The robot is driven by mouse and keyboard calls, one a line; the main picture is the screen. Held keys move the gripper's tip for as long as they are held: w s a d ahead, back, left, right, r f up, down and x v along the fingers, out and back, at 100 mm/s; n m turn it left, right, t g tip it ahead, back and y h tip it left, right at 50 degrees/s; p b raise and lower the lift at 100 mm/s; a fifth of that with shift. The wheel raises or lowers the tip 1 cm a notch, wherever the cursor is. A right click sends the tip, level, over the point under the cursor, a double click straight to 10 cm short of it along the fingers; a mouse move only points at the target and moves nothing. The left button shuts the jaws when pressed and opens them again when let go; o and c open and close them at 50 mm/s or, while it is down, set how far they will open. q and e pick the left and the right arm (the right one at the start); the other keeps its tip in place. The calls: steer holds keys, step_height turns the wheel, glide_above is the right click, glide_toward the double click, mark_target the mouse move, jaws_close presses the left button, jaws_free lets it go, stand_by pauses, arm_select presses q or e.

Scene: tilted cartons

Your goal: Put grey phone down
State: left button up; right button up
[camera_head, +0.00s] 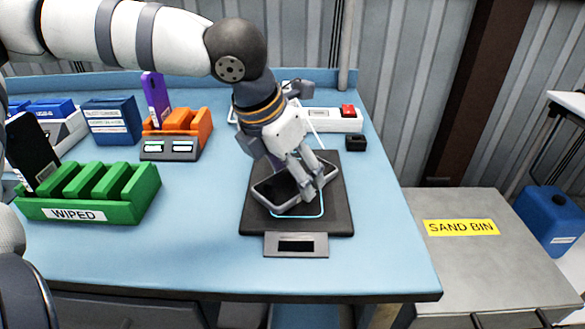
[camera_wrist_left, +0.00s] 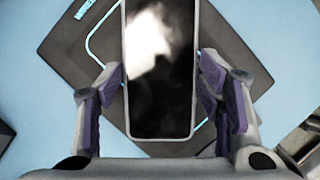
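The grey phone (camera_head: 285,190) has a dark screen and a light grey rim. It is over the black pad (camera_head: 255,222), which has a cyan outline; the phone sits at an angle to that outline. I cannot tell whether its underside touches the pad. My left gripper (camera_head: 314,186) reaches down over the phone. In the left wrist view the phone (camera_wrist_left: 160,95) lies between the purple-lined fingers (camera_wrist_left: 160,85), which appear closed against its two long sides. My right gripper is not in view.
An orange rack (camera_head: 190,130) holds a purple phone (camera_head: 155,97). A power strip (camera_head: 335,122) and a small black block (camera_head: 356,142) are behind the pad. The blue tabletop in front is clear.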

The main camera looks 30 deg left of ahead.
arm_select(q)
steer(key=shift+o, duration=1.3)
steer(key=shift+r, duration=0.2)
steer(key=v, duration=1.2)
